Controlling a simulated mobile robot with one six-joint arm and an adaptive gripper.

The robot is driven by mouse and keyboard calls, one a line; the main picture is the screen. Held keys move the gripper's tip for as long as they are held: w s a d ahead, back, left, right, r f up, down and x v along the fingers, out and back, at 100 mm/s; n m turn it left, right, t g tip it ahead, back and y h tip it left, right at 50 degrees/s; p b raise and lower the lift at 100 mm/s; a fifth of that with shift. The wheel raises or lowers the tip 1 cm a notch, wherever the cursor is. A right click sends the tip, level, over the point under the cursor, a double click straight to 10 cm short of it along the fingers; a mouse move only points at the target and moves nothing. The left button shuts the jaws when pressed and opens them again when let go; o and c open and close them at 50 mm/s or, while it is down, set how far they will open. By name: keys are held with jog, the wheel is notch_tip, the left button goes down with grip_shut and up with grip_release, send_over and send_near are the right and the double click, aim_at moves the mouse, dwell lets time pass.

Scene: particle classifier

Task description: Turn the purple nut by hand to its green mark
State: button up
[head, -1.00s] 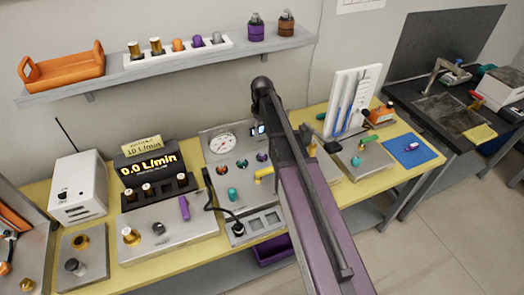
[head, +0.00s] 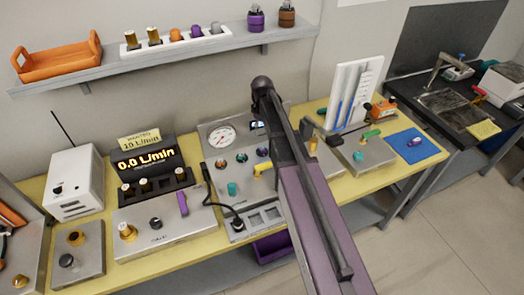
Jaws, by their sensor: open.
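A purple upright part (head: 182,203) stands on the grey metal plate (head: 200,226) below the flow display. A small purple round fitting (head: 263,153) shows on the gauge panel (head: 214,147), close beside my arm. I cannot tell for sure which of these is the purple nut, and no green mark on either can be made out. My arm reaches up from the lower right across the middle of the view and covers part of the panel. My gripper cannot be made out; the arm's own links hide that area.
The display (head: 146,160) reads 0.0 L/min, under a yellow sign (head: 140,138). A white box (head: 74,184) stands at left. A shelf (head: 180,56) holds an orange tray (head: 58,67) and bottles. A blue mat (head: 414,145) lies at right. Open floor lies lower right.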

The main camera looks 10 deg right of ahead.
aim_at(262, 147)
jog(key=shift+f+b, duration=5.05)
jog(key=shift+f, duration=0.25)
grip_shut()
